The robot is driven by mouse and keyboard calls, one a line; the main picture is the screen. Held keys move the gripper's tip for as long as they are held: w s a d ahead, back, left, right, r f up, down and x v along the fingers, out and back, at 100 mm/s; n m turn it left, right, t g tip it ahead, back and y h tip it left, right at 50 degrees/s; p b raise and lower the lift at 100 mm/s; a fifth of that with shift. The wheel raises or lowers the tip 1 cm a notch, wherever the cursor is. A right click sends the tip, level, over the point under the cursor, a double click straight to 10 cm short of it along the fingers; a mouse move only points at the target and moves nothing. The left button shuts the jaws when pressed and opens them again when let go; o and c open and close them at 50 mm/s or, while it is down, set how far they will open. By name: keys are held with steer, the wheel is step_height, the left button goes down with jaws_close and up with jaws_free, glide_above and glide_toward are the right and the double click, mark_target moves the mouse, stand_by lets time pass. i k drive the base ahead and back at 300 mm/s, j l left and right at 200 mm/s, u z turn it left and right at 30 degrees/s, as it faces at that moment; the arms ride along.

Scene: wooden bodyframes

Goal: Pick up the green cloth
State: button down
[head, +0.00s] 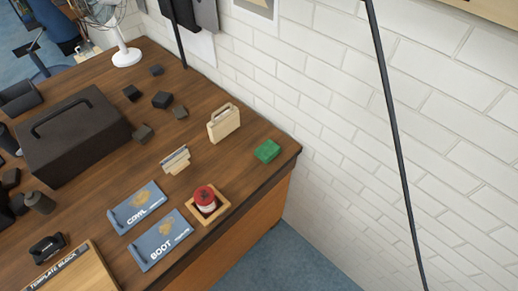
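The green cloth (267,151) is a small folded block lying on the wooden table (225,171), near its right corner and close to the white brick wall. It stands apart from the other objects, with bare tabletop around it. My gripper is not in view in the head view.
A wooden handled piece (224,123) stands left of the cloth. A red-topped jar (206,198) sits in a square wooden tray (190,208). Blue COWL (140,207) and BOOT (161,240) trays lie nearby. A dark toolbox (74,137) and several dark blocks fill the left side.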

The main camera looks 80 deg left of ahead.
mark_target(267, 152)
steer(key=k+u, duration=0.1)
steer(key=u, duration=2.5)
steer(key=i+l+u, duration=0.1)
steer(key=i, duration=0.3)
steer(key=i+l+u, duration=0.1)
steer(key=i, duration=0.35)
steer(key=i+l+u, duration=0.1)
steer(key=i+l, duration=0.25)
steer(key=i, duration=0.05)
